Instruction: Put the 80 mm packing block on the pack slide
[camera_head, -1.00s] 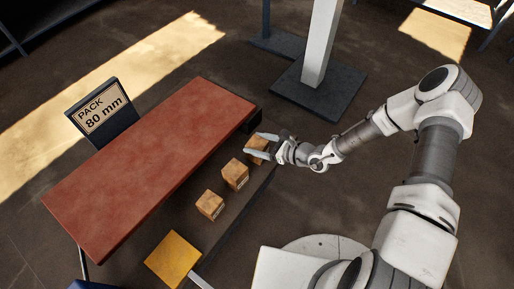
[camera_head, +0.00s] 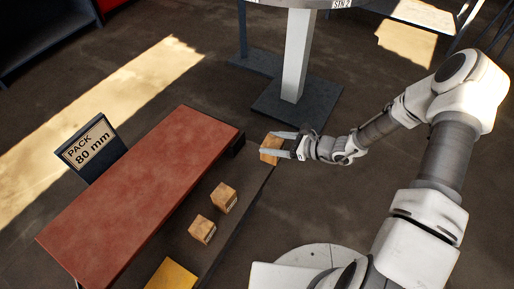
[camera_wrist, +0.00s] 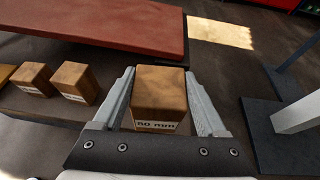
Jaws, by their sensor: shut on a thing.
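My gripper (camera_head: 268,145) is shut on a wooden block (camera_head: 270,151), with one finger on each side of it. In the wrist view the held block (camera_wrist: 159,90) sits between the fingers, and its white label looks like "60 mm", though the first digit is small. Two similar wooden blocks stand on this shelf, one (camera_head: 223,197) nearer and one (camera_head: 202,229) farther from my gripper. Their labels are too small to read. I cannot pick out the pack slide with certainty.
A long red-topped bench (camera_head: 140,195) lies left of the shelf. A yellow plate (camera_head: 171,275) is at the bottom. A white post (camera_head: 297,58) on a dark base (camera_head: 323,115) stands behind my gripper, under a round top marked "STN 2". Open floor lies between.

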